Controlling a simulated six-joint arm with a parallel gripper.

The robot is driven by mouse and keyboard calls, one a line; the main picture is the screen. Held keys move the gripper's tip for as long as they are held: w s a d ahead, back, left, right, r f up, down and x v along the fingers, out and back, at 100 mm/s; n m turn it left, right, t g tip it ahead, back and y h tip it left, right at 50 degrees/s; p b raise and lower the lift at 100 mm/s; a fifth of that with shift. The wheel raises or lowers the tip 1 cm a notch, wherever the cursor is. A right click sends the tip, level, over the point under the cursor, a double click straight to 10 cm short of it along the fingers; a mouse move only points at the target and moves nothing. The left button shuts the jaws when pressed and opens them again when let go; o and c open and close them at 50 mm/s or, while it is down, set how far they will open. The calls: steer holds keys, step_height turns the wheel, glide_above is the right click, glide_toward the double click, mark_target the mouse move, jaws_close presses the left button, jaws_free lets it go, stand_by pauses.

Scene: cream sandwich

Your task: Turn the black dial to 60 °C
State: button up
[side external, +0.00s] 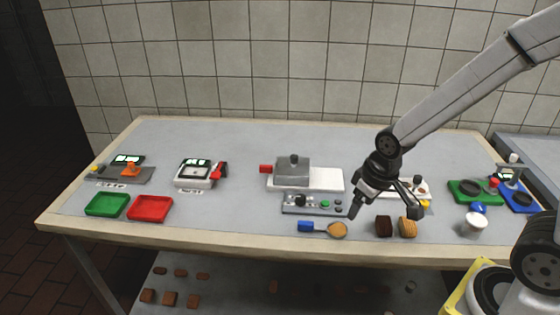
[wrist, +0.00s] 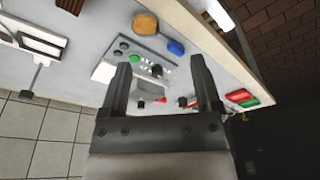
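The black dial (side external: 300,200) stands on the left part of a grey control panel (side external: 290,210), near the middle of the table. A green button and small dark knobs are to its right. In the wrist view the black dial (wrist: 157,71) shows between my fingers in the picture, beyond the tips. My gripper (side external: 388,208) is open and empty, above the table to the right of the panel. It also shows open in the wrist view (wrist: 162,66). It appears apart from the dial. No temperature marking or dial setting can be read.
A grey box (side external: 291,173) with a black knob and red handle stands behind the panel. A blue-handled spoon (side external: 322,228) lies in front. A dark block (side external: 383,226) and a striped tan block (side external: 407,227) sit below my gripper. Green (side external: 107,204) and red (side external: 150,208) trays are at left.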

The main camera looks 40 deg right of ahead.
steer(key=w+f+n+g, duration=0.1)
steer(key=w+n, duration=0.2)
steer(key=w, duration=0.9)
steer(key=n+g, duration=0.1)
steer(key=n, duration=0.2)
glide_above(300, 196)
step_height(300, 196, down, 4)
steer(key=shift+f, duration=0.1)
steer(key=shift+f, duration=3.85)
jaws_close()
